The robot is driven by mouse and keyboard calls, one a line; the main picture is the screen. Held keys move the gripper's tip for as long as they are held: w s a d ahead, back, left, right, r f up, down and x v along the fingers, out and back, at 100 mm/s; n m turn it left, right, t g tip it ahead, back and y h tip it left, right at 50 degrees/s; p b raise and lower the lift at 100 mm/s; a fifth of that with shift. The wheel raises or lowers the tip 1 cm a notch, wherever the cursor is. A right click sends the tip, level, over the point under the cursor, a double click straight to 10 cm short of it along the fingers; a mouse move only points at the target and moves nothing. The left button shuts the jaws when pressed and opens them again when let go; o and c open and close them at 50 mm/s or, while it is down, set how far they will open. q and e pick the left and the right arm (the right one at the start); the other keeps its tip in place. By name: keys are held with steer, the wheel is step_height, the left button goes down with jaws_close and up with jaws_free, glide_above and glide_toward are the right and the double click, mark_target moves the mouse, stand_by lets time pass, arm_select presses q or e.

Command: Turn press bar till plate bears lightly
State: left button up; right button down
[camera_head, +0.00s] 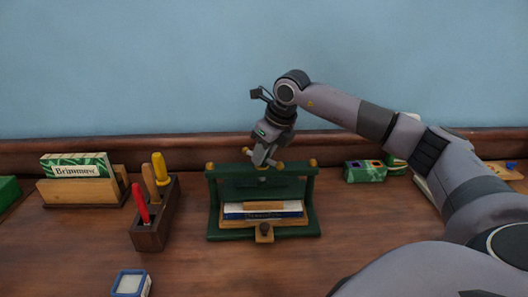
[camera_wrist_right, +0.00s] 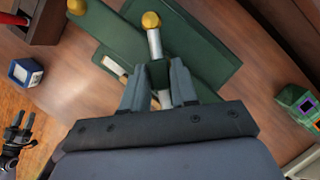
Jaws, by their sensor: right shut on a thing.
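The dark green press (camera_head: 216,205) stands upright on the table in the head view. A pale bar with a brass knob (camera_wrist_right: 152,20) crosses its top; the head view shows brass knobs at both ends of the bar (camera_head: 278,164). My right gripper (camera_head: 263,160) is shut on the bar, its fingers either side of it in the right wrist view (camera_wrist_right: 158,88). A blue and white book (camera_head: 290,211) lies in the press under the green plate (camera_head: 262,188). I cannot tell whether the plate touches what lies below. A dark jointed part, perhaps my left gripper (camera_wrist_right: 17,132), shows small in the wrist view.
A wooden holder (camera_head: 152,234) with red and yellow handled tools stands left of the press. A wooden rack (camera_head: 62,192) with a green box is further left. A small blue box (camera_head: 130,284) lies in front. Green boxes (camera_head: 366,172) stand right.

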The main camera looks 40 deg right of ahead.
steer(key=m+h, duration=0.1)
steer(key=m, duration=0.1)
steer(key=m+h, duration=0.1)
steer(key=m, duration=0.2)
steer(key=shift+a, duration=0.15)
steer(key=m, duration=0.2)
steer(key=m+g+h, duration=0.1)
steer(key=m, duration=0.1)
steer(key=shift+w+a+r+m+h, duration=0.1)
steer(key=shift+m+h, duration=0.2)
steer(key=shift+m, duration=0.1)
steer(key=m, duration=0.2)
steer(key=m+g+h, duration=0.1)
steer(key=m, duration=0.1)
steer(key=shift+w+a+m+g+p, duration=0.1)
steer(key=shift+m+g+p, duration=0.2)
steer(key=shift+w+m+g+p, duration=0.1)
steer(key=shift+m+g+p, duration=0.5)
steer(key=shift+m, duration=1.4)
steer(key=shift+h, duration=0.3)
steer(key=c, duration=1)
jaws_free()
steer(key=shift+o, duration=0.2)
